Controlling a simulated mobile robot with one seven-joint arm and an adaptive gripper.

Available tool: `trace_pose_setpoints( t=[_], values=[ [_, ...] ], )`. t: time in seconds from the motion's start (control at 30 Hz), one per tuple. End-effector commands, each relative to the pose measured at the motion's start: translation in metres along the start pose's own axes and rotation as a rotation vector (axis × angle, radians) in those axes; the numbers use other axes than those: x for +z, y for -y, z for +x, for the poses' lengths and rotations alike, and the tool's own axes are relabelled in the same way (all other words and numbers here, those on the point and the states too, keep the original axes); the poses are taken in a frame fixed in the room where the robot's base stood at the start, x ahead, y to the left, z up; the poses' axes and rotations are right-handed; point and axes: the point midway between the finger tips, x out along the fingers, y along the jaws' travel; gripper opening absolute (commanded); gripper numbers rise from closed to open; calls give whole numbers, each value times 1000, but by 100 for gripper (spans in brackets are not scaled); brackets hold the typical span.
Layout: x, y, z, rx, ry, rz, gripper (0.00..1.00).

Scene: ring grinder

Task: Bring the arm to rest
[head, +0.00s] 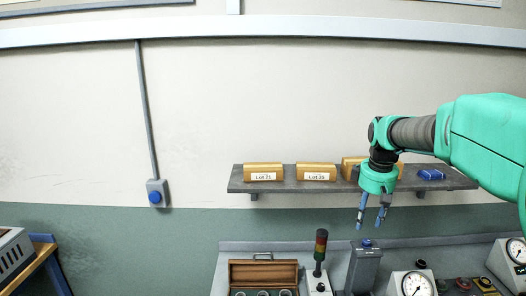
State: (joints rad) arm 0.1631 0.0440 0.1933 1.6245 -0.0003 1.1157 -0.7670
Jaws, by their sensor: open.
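My gripper (370,219) is at the end of my green arm, right of the middle in the head view. Its two blue fingers point down and stand apart, with nothing seen between them. It hangs in front of the wall shelf (340,185), above a grey post with a blue top (366,244). It appears apart from the post, though the depth is hard to tell. My arm comes in from the right edge and hides part of the shelf's right side.
The shelf holds yellow boxes marked "Lot 71" (263,172) and "Lot 35" (316,172), another partly hidden box, and a blue object (431,174). Below are an open wooden case (263,272), a signal light (321,245) and gauges (416,285). The wall at left is mostly clear.

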Motion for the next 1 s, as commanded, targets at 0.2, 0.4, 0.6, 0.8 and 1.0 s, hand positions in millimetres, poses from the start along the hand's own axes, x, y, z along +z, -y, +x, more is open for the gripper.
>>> trace_pose_setpoints(
  t=[0.2, 0.4, 0.6, 0.8, 1.0],
  values=[
    [32, 53, -16, 30, -43, 90, 43],
    [63, 99, -24, 52, -85, 175, 43],
    [98, 144, -23, 68, -129, 261, 43],
    [134, 188, -15, 79, -176, 347, 43],
    [171, 229, 2, 84, -226, 430, 43]
  ],
)
